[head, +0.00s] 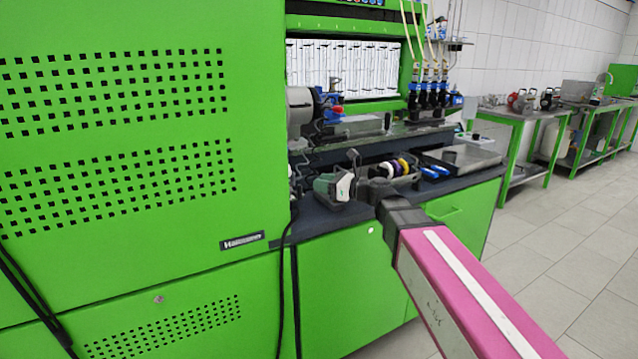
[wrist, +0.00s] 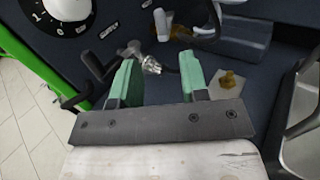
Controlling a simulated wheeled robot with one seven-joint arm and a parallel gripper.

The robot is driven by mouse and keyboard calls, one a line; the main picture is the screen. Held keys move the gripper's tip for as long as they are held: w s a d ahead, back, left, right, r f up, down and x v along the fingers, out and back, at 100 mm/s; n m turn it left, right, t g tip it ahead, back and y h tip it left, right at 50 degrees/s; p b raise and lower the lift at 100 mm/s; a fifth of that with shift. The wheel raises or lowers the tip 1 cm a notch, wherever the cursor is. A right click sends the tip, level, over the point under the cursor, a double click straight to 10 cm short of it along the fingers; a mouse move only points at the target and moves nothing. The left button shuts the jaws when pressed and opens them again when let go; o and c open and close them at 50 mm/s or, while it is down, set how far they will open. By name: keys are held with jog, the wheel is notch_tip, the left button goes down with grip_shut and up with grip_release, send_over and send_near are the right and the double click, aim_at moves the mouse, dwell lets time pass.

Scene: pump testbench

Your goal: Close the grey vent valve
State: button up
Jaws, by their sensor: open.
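My gripper (wrist: 160,62) is open, with its two green fingers apart and nothing held between them. A small grey metal fitting with a ribbed end (wrist: 150,65) shows between the fingers in the wrist view, nearer the left finger. It looks like the grey vent valve, but I cannot be sure. The left finger hides part of its surroundings, and I cannot tell its open or shut position. No contact with it is clear.
A black bent handle (wrist: 88,68) stands left of the left finger. A white dial (wrist: 62,8), a white and orange bottle (wrist: 161,24), a clear block (wrist: 244,42) and a brass fitting (wrist: 229,79) are around. A metal tray (head: 462,158) sits at the bench's right.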

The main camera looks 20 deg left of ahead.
jog(key=shift+w+a, duration=0.1)
jog(key=shift+w, duration=0.05)
grip_shut()
jog(key=w+a+r+n+g+h, duration=0.1)
jog(key=w+r+n+g+h, duration=0.3)
jog(key=n, duration=1.3)
jog(key=w+r+n+g+h, duration=0.1)
jog(key=w+r+n+h, duration=0.4)
jog(key=n, duration=1.1)
jog(key=shift+h, duration=0.8)
jog(key=x, duration=0.7)
jog(key=d+f+x, duration=0.1)
jog(key=x, duration=0.3)
jog(key=shift+w+a+f, duration=0.15)
jog(key=shift+w, duration=0.1)
jog(key=shift+s+a, duration=0.25)
jog(key=shift+s, duration=0.3)
jog(key=shift+s+a, duration=0.25)
jog(key=shift+s, duration=0.3)
jog(key=shift+s+a+r, duration=0.3)
jog(key=shift+s+a, duration=0.05)
jog(key=shift+s, duration=0.3)
